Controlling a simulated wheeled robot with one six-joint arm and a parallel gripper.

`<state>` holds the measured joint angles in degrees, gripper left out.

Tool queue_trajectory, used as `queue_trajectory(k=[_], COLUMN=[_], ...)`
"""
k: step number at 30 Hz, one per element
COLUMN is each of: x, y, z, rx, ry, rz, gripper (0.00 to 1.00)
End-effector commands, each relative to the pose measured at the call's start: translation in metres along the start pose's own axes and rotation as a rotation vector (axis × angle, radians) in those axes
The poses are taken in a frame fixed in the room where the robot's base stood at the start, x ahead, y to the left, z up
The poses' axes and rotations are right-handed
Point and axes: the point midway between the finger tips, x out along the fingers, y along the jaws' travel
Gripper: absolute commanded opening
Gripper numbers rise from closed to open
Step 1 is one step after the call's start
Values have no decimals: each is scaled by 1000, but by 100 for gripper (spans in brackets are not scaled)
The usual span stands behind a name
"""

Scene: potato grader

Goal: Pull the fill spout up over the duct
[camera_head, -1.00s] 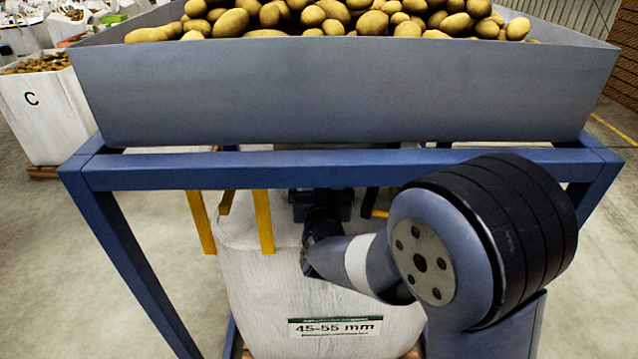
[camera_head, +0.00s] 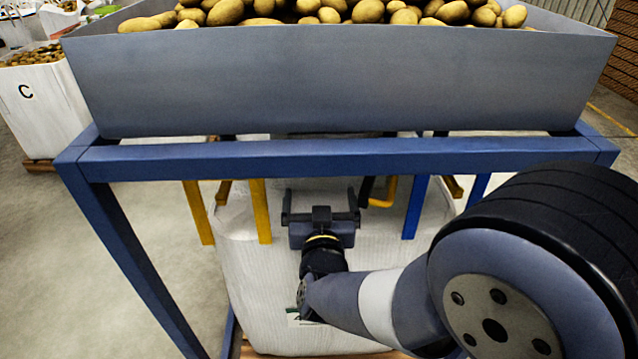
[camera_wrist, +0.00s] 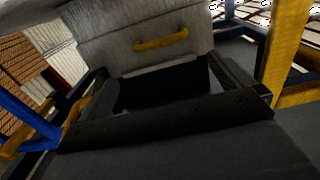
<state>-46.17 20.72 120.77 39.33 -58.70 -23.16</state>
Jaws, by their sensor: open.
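My gripper (camera_head: 320,205) is open below the blue beam, above the front of the white bulk bag (camera_head: 245,285); its jaws are spread with nothing seen between them. In the wrist view my gripper (camera_wrist: 165,85) spans the lower middle, one dark finger on each side. Beyond it is a pale grey, worn panel (camera_wrist: 110,35) with a yellow handle (camera_wrist: 162,40), apart from the fingers. I cannot tell whether this panel is the fill spout or the duct. In the head view the beam and hopper hide most of the space above the bag.
A grey hopper (camera_head: 330,80) of potatoes rests on a blue frame (camera_head: 250,160). A yellow strap (camera_head: 259,212) and a blue strap-like upright (camera_head: 416,208) flank my gripper. A yellow upright (camera_wrist: 285,50) stands close on the wrist view's right. Bag C (camera_head: 60,105) is far left.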

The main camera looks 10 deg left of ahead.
Motion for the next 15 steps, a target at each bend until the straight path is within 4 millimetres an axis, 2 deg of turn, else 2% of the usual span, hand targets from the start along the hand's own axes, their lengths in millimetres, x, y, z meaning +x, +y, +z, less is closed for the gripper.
queue_trajectory(k=[5, 15], x=[-13, -13], y=[0, 0], z=[0, 0], rx=[0, -1], ry=[1, 1], rz=[0, 1], gripper=[100, 100])
